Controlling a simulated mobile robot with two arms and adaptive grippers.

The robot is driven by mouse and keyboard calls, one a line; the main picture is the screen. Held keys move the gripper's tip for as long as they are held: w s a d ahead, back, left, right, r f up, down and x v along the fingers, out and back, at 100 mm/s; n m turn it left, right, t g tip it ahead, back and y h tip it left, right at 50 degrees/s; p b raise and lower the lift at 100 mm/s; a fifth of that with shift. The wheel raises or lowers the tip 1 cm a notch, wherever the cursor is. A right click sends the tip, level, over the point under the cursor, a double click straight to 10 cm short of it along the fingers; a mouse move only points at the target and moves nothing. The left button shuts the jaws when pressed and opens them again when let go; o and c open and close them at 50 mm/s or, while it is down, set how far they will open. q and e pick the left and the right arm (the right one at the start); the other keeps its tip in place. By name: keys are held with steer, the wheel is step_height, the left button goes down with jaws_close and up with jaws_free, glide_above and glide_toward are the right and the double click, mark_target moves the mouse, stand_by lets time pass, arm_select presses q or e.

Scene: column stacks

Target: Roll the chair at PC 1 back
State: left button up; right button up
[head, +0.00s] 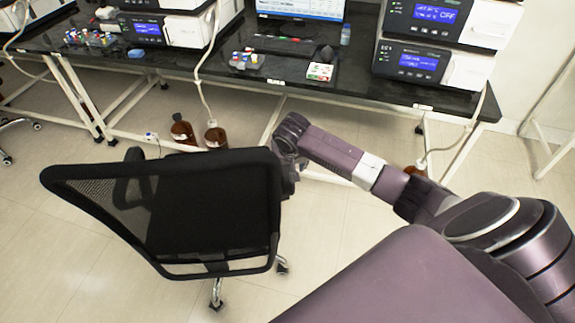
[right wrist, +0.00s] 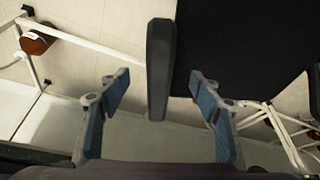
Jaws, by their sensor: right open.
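A black mesh-back office chair (head: 165,215) on casters stands in front of the dark lab bench, its back towards me. My right gripper (head: 288,180) is at the chair's right side, its fingers mostly hidden in the head view. In the right wrist view, my right gripper (right wrist: 160,98) is open. The chair's dark armrest (right wrist: 160,65) shows between its two blue-padded fingers, with a visible gap on each side. The black seat (right wrist: 245,45) lies to the right of the armrest. My left gripper is not in view.
The bench (head: 340,85) carries a monitor (head: 300,8), keyboard (head: 283,45) and instruments (head: 410,62). Brown bottles (head: 183,130) stand on the floor under it, near white table legs. Another chair's casters (head: 8,158) show at far left. Floor (head: 60,265) left of the chair is clear.

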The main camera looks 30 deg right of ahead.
mark_target(287, 172)
steer(key=x, duration=0.5)
steer(key=shift+f+b, duration=0.25)
steer(key=shift+b, duration=0.05)
steer(key=shift+w+d+f, duration=0.1)
steer(key=shift+f, duration=0.05)
steer(key=shift+c, duration=1)
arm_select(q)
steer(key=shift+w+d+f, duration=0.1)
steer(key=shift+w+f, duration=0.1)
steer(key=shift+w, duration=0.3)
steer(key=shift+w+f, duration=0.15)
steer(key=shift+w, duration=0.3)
arm_select(e)
jaws_close()
